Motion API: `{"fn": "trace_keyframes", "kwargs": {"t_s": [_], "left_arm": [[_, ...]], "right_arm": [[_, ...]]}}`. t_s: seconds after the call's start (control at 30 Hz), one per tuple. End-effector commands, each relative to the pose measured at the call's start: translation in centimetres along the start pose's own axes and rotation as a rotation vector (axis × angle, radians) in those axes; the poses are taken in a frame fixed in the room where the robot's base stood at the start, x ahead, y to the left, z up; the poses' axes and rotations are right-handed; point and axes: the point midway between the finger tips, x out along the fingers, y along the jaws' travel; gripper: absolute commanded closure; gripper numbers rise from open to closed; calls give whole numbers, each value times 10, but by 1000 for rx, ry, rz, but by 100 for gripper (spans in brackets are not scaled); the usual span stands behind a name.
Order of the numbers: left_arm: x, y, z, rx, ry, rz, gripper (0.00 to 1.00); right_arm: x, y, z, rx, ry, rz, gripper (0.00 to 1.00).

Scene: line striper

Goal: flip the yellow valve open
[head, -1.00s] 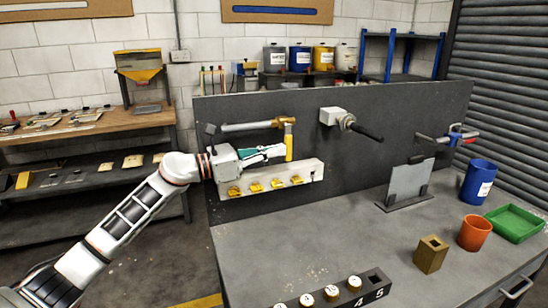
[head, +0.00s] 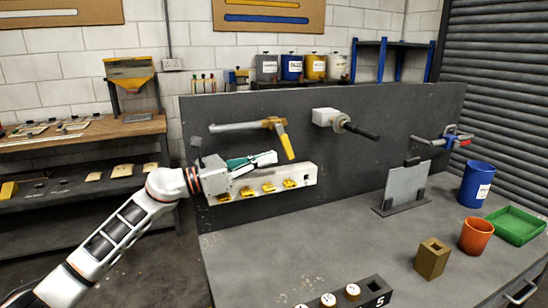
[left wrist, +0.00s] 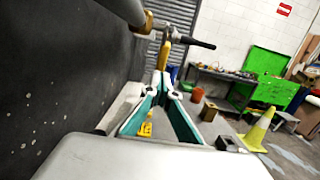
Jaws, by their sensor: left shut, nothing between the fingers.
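The yellow valve handle (head: 284,140) hangs from the end of a grey pipe (head: 236,127) on the dark upright panel. It slants, its lower end out to the right. In the left wrist view the yellow handle (left wrist: 165,53) shows just beyond the fingertips. My left gripper (head: 275,157) is shut and empty, its tips beside the handle's lower part, on its left. I cannot tell whether they touch it. The left gripper (left wrist: 166,82) also shows its teal-lined fingers in the wrist view. My right gripper is not in view.
A pale block with yellow pieces (head: 300,176) sits on the panel just below my left gripper. A black-handled fitting (head: 345,124) and a blue-and-red clamp (head: 448,139) are farther right. The grey bench (head: 310,240) is clear in the middle; a numbered rack (head: 376,286) stands in front.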

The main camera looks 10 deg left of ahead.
Motion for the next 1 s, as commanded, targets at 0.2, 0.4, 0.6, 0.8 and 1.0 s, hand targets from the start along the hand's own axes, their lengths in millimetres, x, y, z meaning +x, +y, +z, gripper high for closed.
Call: {"fn": "trace_keyframes", "kwargs": {"t_s": [0.2, 0.4, 0.6, 0.8, 1.0], "left_arm": [[-47, 0, -1, -1, 3, 1, 100], [-80, 0, -1, -1, 1, 1, 100], [-94, -1, 0, 1, 0, -1, 100], [-96, -1, 1, 1, -1, -1, 100], [-96, -2, 2, -9, -4, -4, 100]], "right_arm": [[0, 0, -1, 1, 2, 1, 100], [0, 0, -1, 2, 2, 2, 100], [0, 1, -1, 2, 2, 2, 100], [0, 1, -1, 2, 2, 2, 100], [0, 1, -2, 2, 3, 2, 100]]}}
